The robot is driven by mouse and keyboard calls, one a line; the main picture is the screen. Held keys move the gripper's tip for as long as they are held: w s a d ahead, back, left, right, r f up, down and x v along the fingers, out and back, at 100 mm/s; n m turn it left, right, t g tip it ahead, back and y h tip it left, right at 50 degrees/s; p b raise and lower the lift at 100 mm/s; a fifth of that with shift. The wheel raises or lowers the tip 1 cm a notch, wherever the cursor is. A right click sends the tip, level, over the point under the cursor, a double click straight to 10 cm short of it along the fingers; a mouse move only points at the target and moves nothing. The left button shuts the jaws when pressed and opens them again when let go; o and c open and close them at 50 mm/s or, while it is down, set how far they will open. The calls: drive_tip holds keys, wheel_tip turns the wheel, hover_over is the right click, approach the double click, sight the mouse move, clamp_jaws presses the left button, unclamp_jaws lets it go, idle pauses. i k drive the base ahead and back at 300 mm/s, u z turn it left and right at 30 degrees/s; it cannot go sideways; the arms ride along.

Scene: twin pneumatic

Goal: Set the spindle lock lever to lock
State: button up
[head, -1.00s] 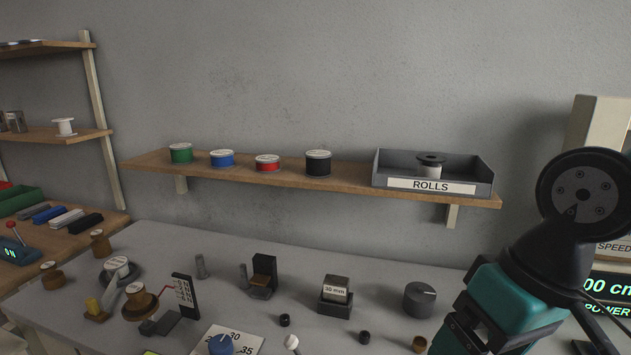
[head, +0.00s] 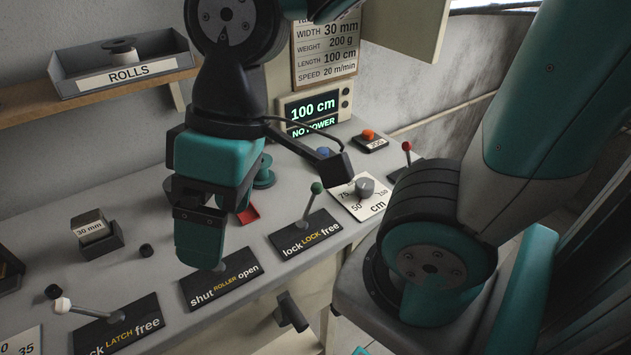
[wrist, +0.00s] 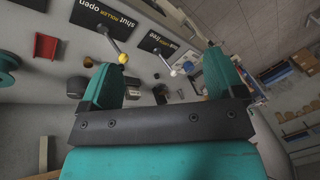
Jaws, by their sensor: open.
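The spindle lock lever (head: 313,197) has a green knob and stands on the black plate (head: 305,236) reading lock LOCK free, in the head view. Its knob leans somewhat toward the free end. My gripper (head: 203,245) is to its left, over the black plate reading shut ROLLER open (head: 222,280), apart from the lock lever. In the wrist view my gripper (wrist: 163,80) is open, with no object held between its fingers. The lock lever cannot be made out in the wrist view.
The roller lever (wrist: 120,57) has a yellow knob; my gripper hides it in the head view. The latch lever (head: 72,308) has a white knob. A red-knobbed lever (head: 406,150), a dial (head: 364,187) and a display reading NO POWER (head: 315,112) stand beyond the lock lever.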

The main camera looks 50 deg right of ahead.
sight(317, 188)
drive_tip(key=k, duration=1.35)
drive_tip(key=z, duration=0.25)
drive_tip(key=i, duration=0.95)
drive_tip(key=z, duration=0.3)
